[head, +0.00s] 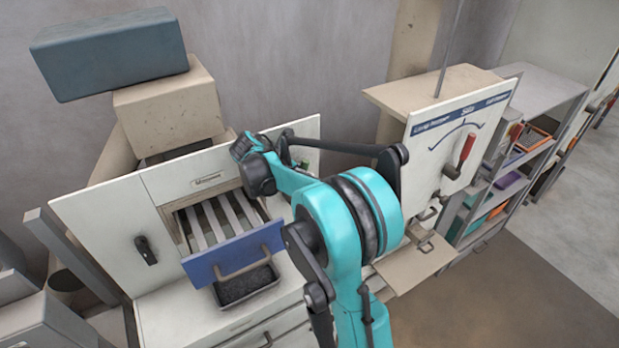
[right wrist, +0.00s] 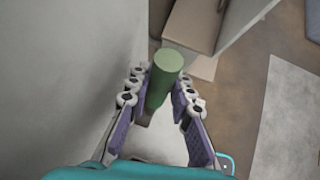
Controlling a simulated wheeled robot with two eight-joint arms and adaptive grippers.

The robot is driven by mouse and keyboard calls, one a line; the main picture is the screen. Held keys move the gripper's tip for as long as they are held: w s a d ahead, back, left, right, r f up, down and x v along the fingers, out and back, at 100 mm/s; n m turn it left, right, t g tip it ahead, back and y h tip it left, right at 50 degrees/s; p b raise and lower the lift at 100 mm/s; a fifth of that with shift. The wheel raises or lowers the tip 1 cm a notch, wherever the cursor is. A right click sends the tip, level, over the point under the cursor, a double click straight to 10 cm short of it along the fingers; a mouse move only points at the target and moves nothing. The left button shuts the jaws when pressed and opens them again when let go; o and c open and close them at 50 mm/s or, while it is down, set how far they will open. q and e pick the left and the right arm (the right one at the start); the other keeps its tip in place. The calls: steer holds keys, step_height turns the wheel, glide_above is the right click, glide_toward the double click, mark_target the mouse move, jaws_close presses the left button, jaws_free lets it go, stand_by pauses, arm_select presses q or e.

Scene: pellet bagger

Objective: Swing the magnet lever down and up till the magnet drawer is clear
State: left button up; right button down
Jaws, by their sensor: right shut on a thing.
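The magnet drawer (head: 232,252) is a blue-fronted drawer pulled out of the white cabinet, with pale bars behind its front. The magnet lever (right wrist: 165,75) shows in the right wrist view as an upright-looking green cylindrical handle. My right gripper (right wrist: 162,86) is shut on that handle, its fingers on both sides of it. In the head view my teal right arm hides the gripper and most of the lever. Dark residue on the bars cannot be made out at this size. My left gripper is not in view.
A black tray (head: 247,284) of dark grains sits below the drawer. A black latch (head: 146,250) is on the left panel. A gauge panel with a red-handled lever (head: 461,157) stands to the right, with shelves (head: 540,90) beyond. Floor at lower right is clear.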

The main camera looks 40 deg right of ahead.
steer(key=shift+w+a+r+h+b, duration=0.15)
steer(key=shift+a+h+b, duration=0.8)
steer(key=shift+a+h, duration=0.15)
steer(key=c, duration=1.3)
jaws_free()
steer(key=v, duration=1.2)
steer(key=shift+a, duration=0.1)
